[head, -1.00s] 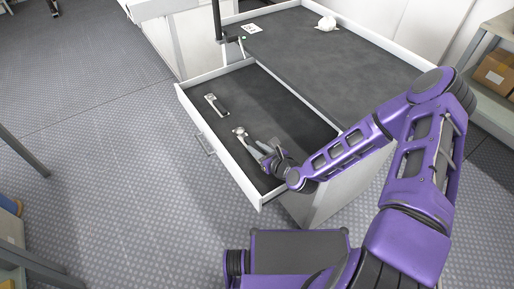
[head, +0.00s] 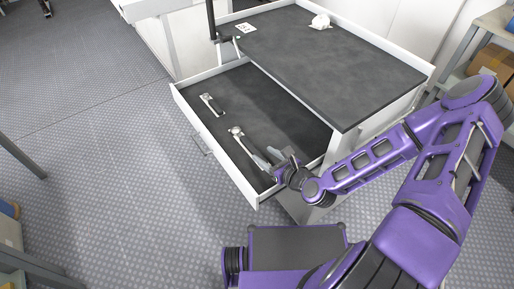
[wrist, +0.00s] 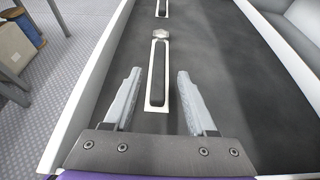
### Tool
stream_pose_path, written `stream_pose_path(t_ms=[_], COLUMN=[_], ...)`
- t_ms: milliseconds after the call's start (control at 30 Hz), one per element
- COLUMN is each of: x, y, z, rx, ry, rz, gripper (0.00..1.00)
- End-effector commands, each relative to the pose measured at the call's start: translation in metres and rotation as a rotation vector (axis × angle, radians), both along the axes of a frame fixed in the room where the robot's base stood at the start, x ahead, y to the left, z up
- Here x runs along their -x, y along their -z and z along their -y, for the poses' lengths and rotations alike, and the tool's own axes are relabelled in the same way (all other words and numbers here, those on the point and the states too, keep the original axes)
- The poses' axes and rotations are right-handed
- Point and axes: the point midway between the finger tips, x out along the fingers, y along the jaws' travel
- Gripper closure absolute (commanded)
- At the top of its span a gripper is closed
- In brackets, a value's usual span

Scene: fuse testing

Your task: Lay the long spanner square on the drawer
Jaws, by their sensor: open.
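The long spanner (head: 249,146) lies in the open drawer (head: 188,107), with a pale round head and a dark handle edged in white. In the wrist view the spanner (wrist: 158,80) lies nearly parallel to the drawer's side wall, head pointing away from me. My gripper (head: 275,155) is at the near end of the drawer. In the wrist view my gripper (wrist: 160,90) is open, one finger on each side of the handle's line, with clear gaps and touching nothing. Nothing is held. The spanner's height against the fingertips is hard to tell.
A shorter, similar tool (head: 211,104) lies farther along the drawer. The drawer's white walls are close to my gripper's left. Dark drawer floor is free to the right of the spanner. The cabinet top (head: 330,70) overhangs the drawer's right side and holds a white object (head: 320,21).

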Motion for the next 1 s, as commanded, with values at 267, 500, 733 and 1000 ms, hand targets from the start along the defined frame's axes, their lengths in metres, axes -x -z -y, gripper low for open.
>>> stream_pose_path(t_ms=[267, 500, 733, 1000], x=[0.029, 0.034, 0.033, 0.033], y=[-0.015, -0.016, -0.016, -0.015], z=[0.02, 0.023, 0.023, 0.023], rx=[-0.001, 0.001, 0.001, 0.036], ry=[0.002, 0.001, 0.0, -0.022], rz=[-0.002, -0.001, -0.001, -0.001], gripper=[0.43, 0.43, 0.43, 0.43])
